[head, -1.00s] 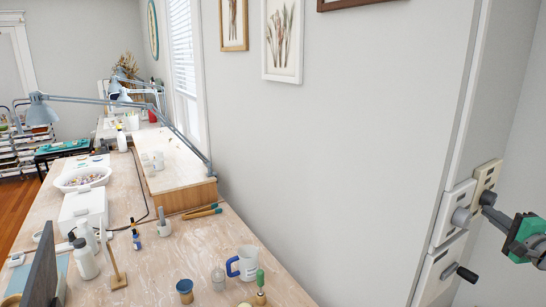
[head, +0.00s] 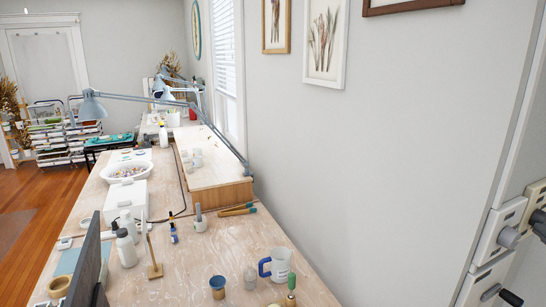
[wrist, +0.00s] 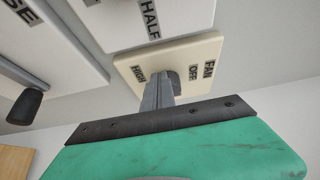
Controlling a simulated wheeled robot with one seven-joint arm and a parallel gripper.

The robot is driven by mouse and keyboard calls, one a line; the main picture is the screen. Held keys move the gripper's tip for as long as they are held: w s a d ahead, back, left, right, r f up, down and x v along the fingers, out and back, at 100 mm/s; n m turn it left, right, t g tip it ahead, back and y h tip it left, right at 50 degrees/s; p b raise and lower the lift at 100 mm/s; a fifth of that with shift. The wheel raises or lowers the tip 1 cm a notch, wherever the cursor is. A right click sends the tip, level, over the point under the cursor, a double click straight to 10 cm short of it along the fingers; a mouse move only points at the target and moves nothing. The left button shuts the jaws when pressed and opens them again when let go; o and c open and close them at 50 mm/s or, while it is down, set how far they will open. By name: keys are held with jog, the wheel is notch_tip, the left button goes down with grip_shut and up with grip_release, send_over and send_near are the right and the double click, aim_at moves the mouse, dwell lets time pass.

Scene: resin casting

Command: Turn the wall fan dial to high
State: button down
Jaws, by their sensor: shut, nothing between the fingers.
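The cream fan plate (wrist: 205,52) carries the words FAN, OFF and HIGH in the wrist view. It shows partly at the right edge of the head view (head: 538,193). The grey dial (wrist: 173,76) stands out from the plate, partly hidden by my fingers. My gripper (wrist: 158,92) is shut and empty, its narrow grey fingers at the dial on the side toward HIGH. I cannot tell if they touch it. Where the dial points is unclear.
A white plate marked HALF (wrist: 130,20) adjoins the fan plate. Another white plate with a black lever (wrist: 24,107) is at the left; the lever also shows in the head view (head: 510,298). A grey knob (head: 508,238) is close by. The workbench (head: 200,270) holds bottles and a mug.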

jog(key=shift+r+p, duration=1.2)
jog(key=shift+p, duration=0.4)
jog(key=shift+s+a+r, duration=0.1)
jog(key=shift+s+a, duration=0.1)
jog(key=shift+a, duration=0.05)
jog(key=s, duration=0.1)
jog(key=s+d, duration=0.1)
jog(key=s, duration=0.1)
jog(key=s+d+p, duration=0.1)
jog(key=s, duration=0.1)
jog(key=shift+s+d, duration=0.15)
jog(key=shift+d, duration=0.05)
